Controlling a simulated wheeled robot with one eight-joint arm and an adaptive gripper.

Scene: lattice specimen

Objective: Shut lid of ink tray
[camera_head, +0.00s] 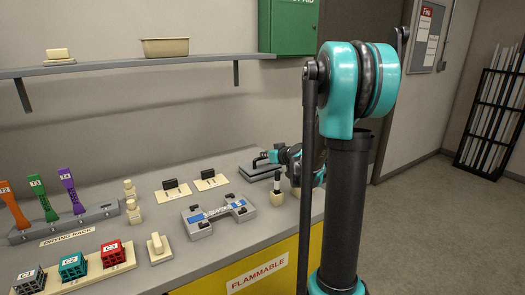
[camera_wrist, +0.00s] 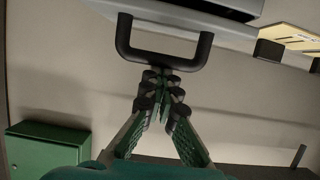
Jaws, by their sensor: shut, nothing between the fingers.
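The ink tray (camera_head: 258,174) is a low grey box at the back right of the table, partly hidden by my arm. Its lid (camera_wrist: 205,8) shows as a grey slab at the top of the wrist view, with a black U-shaped handle (camera_wrist: 122,42). The lid's angle is hard to tell. My gripper (camera_head: 275,156) is beside the tray at handle height. In the wrist view my gripper (camera_wrist: 162,78) has its fingertips together at the handle's crossbar, overlapping it in the picture. Contact cannot be told. Nothing is between the fingers.
A small cream block with a dark-handled tool (camera_head: 277,193) stands just in front of the tray. Dark blocks on cream plates (camera_head: 210,181) and a grey-blue fixture (camera_head: 219,214) lie to the left. A wall shelf (camera_head: 120,64) runs above; a green cabinet (camera_head: 288,27) hangs behind.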

